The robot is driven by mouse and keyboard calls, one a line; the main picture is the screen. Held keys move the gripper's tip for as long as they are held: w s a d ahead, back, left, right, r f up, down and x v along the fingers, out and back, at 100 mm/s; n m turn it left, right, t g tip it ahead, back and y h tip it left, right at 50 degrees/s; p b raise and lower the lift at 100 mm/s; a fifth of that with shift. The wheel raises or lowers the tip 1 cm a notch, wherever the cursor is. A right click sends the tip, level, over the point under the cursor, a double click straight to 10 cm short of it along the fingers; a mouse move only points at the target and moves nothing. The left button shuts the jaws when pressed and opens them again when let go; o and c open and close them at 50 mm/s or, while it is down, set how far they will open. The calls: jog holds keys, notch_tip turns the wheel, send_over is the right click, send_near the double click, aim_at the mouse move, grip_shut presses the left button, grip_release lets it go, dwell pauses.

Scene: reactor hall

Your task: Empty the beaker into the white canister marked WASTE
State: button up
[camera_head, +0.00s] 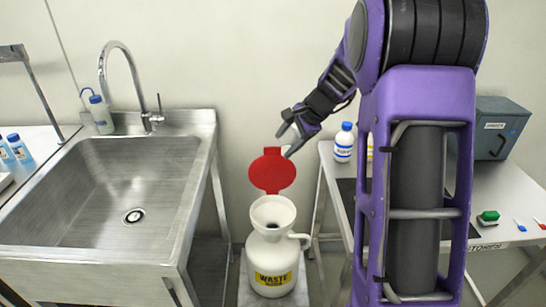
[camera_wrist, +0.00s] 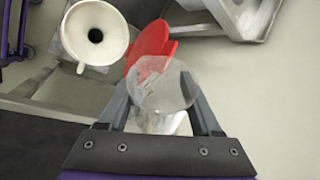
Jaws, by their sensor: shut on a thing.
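The white canister (camera_head: 265,247) with a yellow WASTE label stands on a low support between sink and bench. Its wide funnel mouth is uncovered, and its red lid (camera_head: 272,173) stands open at the back. The wrist view also shows the funnel mouth (camera_wrist: 96,34) and the red lid (camera_wrist: 148,45). My gripper (camera_head: 291,133) is above and slightly right of the lid. In the wrist view it is shut on a clear beaker (camera_wrist: 164,86), held between the two fingers, apart from the funnel. I cannot make out the beaker in the head view, nor tell its contents.
A steel sink (camera_head: 125,190) with a tall tap stands left, with a wash bottle (camera_head: 101,115) on its back corner. A right bench (camera_head: 500,190) bears a white bottle (camera_head: 344,143), a grey box (camera_head: 500,128) and small coloured items. Bare wall lies behind the canister.

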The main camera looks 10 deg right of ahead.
jog(key=shift+r+y+p, duration=0.3)
jog(key=shift+r+p, duration=0.2)
jog(key=shift+s+f+m+g+y+p, duration=0.1)
jog(key=shift+f+m+g+y+p, duration=0.3)
jog(key=shift+g+y+p, duration=0.25)
jog(key=shift+r+y+p, duration=0.35)
jog(key=shift+r+p, duration=0.05)
jog(key=shift+p, duration=0.7)
jog(key=shift+f+g+y+b, duration=0.1)
jog(key=shift+g+y+b, duration=0.2)
jog(key=shift+b, duration=0.1)
jog(key=d+f+y, duration=0.1)
jog(key=w+f+m+g+y, duration=0.1)
jog(key=y, duration=0.1)
jog(key=w+d+f+m+g+y, duration=0.1)
jog(key=f, duration=0.1)
jog(key=shift+d, duration=0.3)
jog(key=shift+w+d+f+m+y, duration=0.15)
jog(key=shift+d+f+m+y, duration=0.1)
jog(key=shift+f+y, duration=0.2)
jog(key=shift+w+d+f+m+y, duration=0.15)
jog(key=shift+d+f+m+y, duration=0.15)
jog(key=shift+y, duration=0.25)
jog(key=shift+s+a+f, duration=0.15)
jog(key=shift+a, duration=0.05)
